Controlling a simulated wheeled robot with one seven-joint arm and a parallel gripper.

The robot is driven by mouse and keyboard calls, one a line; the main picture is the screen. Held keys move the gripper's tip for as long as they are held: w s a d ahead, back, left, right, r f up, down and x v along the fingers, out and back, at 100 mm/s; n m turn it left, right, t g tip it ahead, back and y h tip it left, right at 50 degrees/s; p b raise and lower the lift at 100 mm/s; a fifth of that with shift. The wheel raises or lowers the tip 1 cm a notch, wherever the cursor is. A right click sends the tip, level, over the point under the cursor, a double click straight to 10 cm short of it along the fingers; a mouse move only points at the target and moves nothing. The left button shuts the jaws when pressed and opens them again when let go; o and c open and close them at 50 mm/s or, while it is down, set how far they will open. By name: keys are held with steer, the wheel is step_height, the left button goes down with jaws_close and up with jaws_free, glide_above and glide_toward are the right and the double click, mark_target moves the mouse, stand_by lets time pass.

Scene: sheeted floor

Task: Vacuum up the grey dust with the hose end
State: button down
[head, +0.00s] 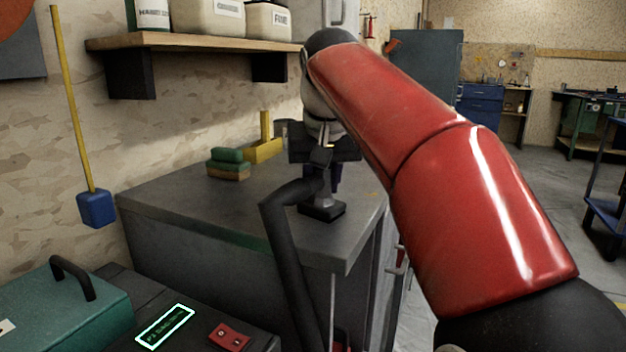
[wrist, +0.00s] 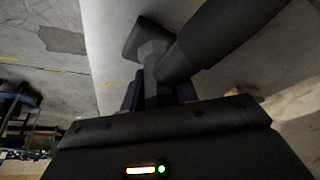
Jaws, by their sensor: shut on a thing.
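My gripper (head: 324,158) is shut on the hose end (head: 322,203), above the grey cabinet top (head: 175,205). The hose end is dark, with a wide flat foot pointing down near the cabinet's front right part. I cannot tell whether the foot touches the surface. Its black hose (head: 284,240) bends left and drops over the cabinet's front edge. In the wrist view the hose end (wrist: 150,50) sits between the purple fingers, and the hose (wrist: 220,38) runs to the upper right. I cannot make out grey dust on the cabinet top in either view.
A green-and-brown block stack (head: 228,164) and a yellow object (head: 262,150) stand at the back of the cabinet top. A shelf (head: 190,42) with containers hangs above. A teal case (head: 65,310) and a red switch (head: 230,336) are at lower left. The left cabinet top is clear.

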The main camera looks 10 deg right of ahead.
mark_target(330, 204)
steer(key=shift+s+d, duration=0.8)
steer(key=shift+d, duration=0.3)
steer(key=shift+s+a+f+b, duration=0.1)
steer(key=shift+s+a+b, duration=0.3)
steer(key=shift+s+a, duration=0.25)
steer(key=shift+w+a+r+p, duration=0.1)
steer(key=shift+w+a+p, duration=0.65)
steer(key=shift+a+p, duration=0.2)
steer(key=shift+w+a+r+p, duration=0.1)
steer(key=shift+w+a+p, duration=0.7)
steer(key=shift+a, duration=0.25)
steer(key=shift+w+a+f, duration=0.1)
steer(key=shift+w+a, duration=0.5)
steer(key=shift+a, duration=0.2)
steer(key=shift+w+a, duration=0.55)
steer(key=shift+a, duration=0.3)
steer(key=shift+w+a+f, duration=0.1)
steer(key=shift+w+a, duration=0.5)
steer(key=shift+a, duration=0.2)
step_height(330, 204, up, 6)
steer(key=shift+r, duration=0.1)
